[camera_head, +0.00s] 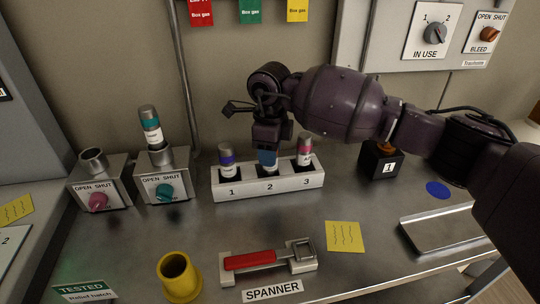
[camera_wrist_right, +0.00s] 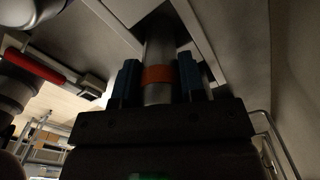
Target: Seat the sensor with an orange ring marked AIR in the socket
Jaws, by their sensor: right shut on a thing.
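My right gripper (camera_head: 267,157) points down over slot 2 of the white rack (camera_head: 225,190). Its blue fingers are shut on a grey sensor with an orange ring (camera_wrist_right: 158,75), which shows between them in the wrist view. The sensor's far end reaches toward a dark opening in the rack; how deep it sits I cannot tell. An empty round socket (camera_head: 92,156) tops the left grey valve block, above a pink knob. My left gripper is not in view.
Sensors with purple (camera_head: 226,157) and pink (camera_head: 304,148) rings flank the gripper in slots 1 and 3. A teal-ringed sensor (camera_head: 151,128) stands in the second valve block.

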